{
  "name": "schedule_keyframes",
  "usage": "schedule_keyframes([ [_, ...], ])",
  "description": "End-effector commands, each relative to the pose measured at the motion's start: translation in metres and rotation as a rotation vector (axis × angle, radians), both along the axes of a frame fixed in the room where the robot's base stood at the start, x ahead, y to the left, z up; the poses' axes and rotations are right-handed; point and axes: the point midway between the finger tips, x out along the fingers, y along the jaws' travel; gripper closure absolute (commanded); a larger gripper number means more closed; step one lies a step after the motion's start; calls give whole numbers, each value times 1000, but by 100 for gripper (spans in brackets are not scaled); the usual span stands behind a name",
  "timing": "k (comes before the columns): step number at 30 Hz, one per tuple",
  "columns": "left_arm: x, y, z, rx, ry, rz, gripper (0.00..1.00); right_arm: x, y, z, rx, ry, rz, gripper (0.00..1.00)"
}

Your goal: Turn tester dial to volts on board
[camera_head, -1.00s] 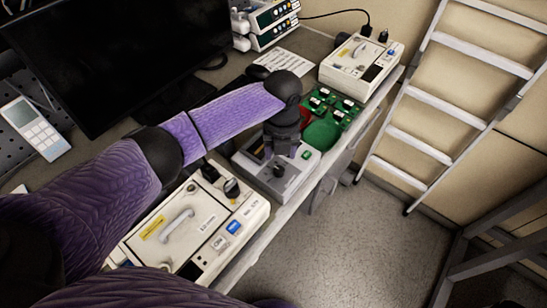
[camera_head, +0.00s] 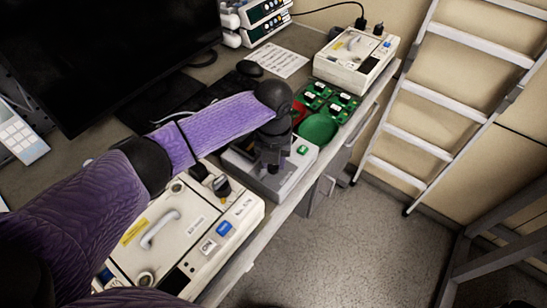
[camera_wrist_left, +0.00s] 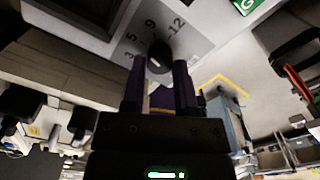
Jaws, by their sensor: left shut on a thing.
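The tester is a grey box (camera_head: 289,178) with a green button (camera_head: 302,150), in the middle of the bench in the head view. Its black dial (camera_wrist_left: 158,56) shows in the left wrist view, on a panel printed with 3, 5, 9 and 12 (camera_wrist_left: 165,32). My left gripper (camera_head: 272,166) points down at the tester, and its arm hides part of the box. In the left wrist view its two fingers (camera_wrist_left: 160,72) are on either side of the dial, shut on it. The dial's pointer direction cannot be made out. My right gripper is not in view.
A cream pump unit with a handle (camera_head: 180,232) stands close in front of the tester, another (camera_head: 355,58) at the far end. Green boards (camera_head: 330,102) and a green round pad (camera_head: 318,129) lie behind the tester. A monitor (camera_head: 100,50) and a ladder (camera_head: 430,100) flank the bench.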

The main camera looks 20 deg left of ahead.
Motion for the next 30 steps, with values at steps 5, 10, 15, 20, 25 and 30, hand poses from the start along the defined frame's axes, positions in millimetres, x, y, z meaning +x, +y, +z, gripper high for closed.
schedule_keyframes([
  [5, 1, 0, 1, 0, -3, -426, 61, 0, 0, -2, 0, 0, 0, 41],
  [10, 1, 0, 1, -1, -1, -416, 38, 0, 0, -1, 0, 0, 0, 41],
  [15, 0, 0, 1, -1, -1, -415, 38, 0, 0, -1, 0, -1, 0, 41],
  [20, 0, 0, 13, -1, -2, -414, 38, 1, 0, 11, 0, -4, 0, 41],
  [25, 0, 0, 44, -1, -3, -414, 38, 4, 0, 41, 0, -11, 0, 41],
  [30, 0, 0, 72, 0, -2, -414, 38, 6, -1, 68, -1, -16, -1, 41],
])
